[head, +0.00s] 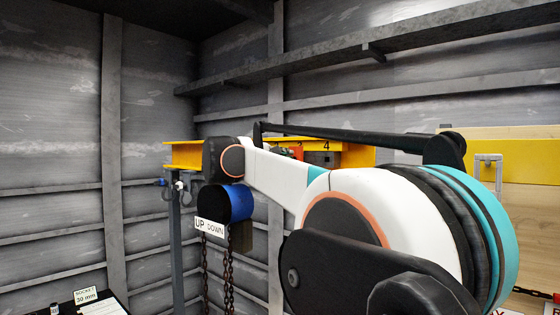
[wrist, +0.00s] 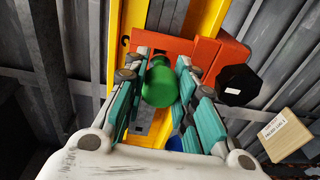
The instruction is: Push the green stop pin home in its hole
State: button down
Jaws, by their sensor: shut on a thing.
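The green stop pin (wrist: 160,84) shows its rounded green head in the wrist view. My gripper (wrist: 164,72) has its teal-padded fingers on both sides of this head and is shut on it. Past the fingertips is an orange-red block (wrist: 205,52) on the yellow beam (wrist: 205,18). The hole and the pin's shank are hidden behind the head and fingers, so I cannot tell how deep the pin sits. In the head view my arm reaches toward the yellow beam (head: 184,154); a bit of the orange block (head: 298,152) shows, and my gripper is not discernible.
A tan labelled box (wrist: 285,136) hangs at the lower right. In the head view a blue hoist motor (head: 238,203), an UP/DOWN sign (head: 209,226) and chains (head: 229,285) hang below the beam.

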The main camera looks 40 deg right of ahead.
jog(key=shift+d, duration=0.85)
jog(key=c, duration=1.2)
grip_release()
jog(key=shift+c, duration=0.2)
jog(key=a+f+g+b, duration=0.1)
jog(key=a+b, duration=0.2)
jog(key=a, duration=0.7)
jog(key=shift+m+g+h, duration=0.3)
jog(key=shift+m, duration=0.2)
jog(key=d, duration=1)
jog(key=shift+w, duration=0.4)
jog(key=a, duration=1.2)
jog(key=s+a+f+t+y+b, duration=0.1)
jog(key=s+a+f+y+b, duration=0.1)
jog(key=f, duration=0.7)
jog(key=shift+s+a+f+b, duration=0.2)
jog(key=shift+s+b, duration=0.5)
jog(key=shift+b, duration=0.4)
